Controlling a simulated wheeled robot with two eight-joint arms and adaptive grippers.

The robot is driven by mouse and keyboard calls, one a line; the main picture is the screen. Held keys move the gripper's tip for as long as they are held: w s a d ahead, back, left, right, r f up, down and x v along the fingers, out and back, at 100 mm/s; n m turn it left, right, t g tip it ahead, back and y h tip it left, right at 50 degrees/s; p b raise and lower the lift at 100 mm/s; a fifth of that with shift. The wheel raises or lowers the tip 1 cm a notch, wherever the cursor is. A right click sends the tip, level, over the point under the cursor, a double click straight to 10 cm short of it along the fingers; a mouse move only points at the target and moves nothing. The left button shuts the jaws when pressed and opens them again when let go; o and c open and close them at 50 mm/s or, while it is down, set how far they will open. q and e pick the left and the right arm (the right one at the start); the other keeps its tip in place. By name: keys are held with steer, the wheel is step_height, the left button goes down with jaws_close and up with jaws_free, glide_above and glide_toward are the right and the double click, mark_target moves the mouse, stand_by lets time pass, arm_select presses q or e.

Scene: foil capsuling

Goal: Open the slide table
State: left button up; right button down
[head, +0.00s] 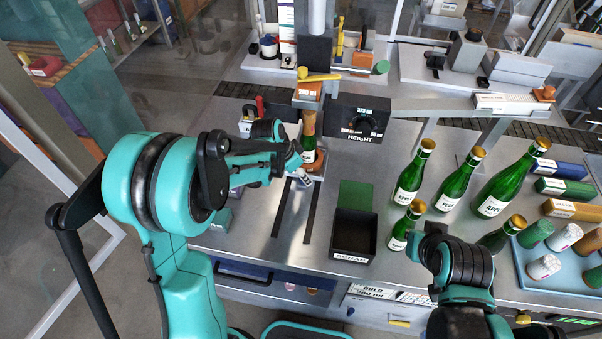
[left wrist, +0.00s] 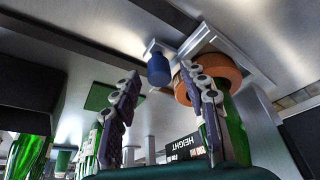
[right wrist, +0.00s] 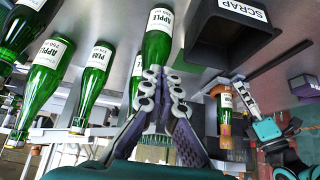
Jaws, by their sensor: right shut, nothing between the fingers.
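The slide table (left wrist: 199,38) is a pale metal plate in the left wrist view, carrying an orange-brown disc (left wrist: 232,72) and a blue knob (left wrist: 158,68). A green bottle with an orange-gold top (head: 309,124) stands on the disc. My left gripper (head: 302,179) is at the slide table's front, beside the bottle. In the left wrist view its fingers (left wrist: 163,100) are apart, with the blue knob showing in the gap beyond them; I see no grip on it. My right gripper (right wrist: 164,76) is shut and empty near a standing APPLE bottle (right wrist: 157,47).
Two dark slots (head: 283,207) run forward from the slide table. A black SCRAP bin (head: 353,234) stands to their right, with a green square (head: 356,195) behind it. Several green bottles (head: 411,172) and a blue tray (head: 521,262) fill the right side. A HEIGHT dial box (head: 359,121) stands behind.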

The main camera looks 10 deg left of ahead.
arm_select(q)
jaws_close()
steer(key=s, duration=1.9)
steer(key=shift+s, duration=0.25)
steer(key=shift+o, duration=0.3)
jaws_free()
steer(key=v, duration=1.2)
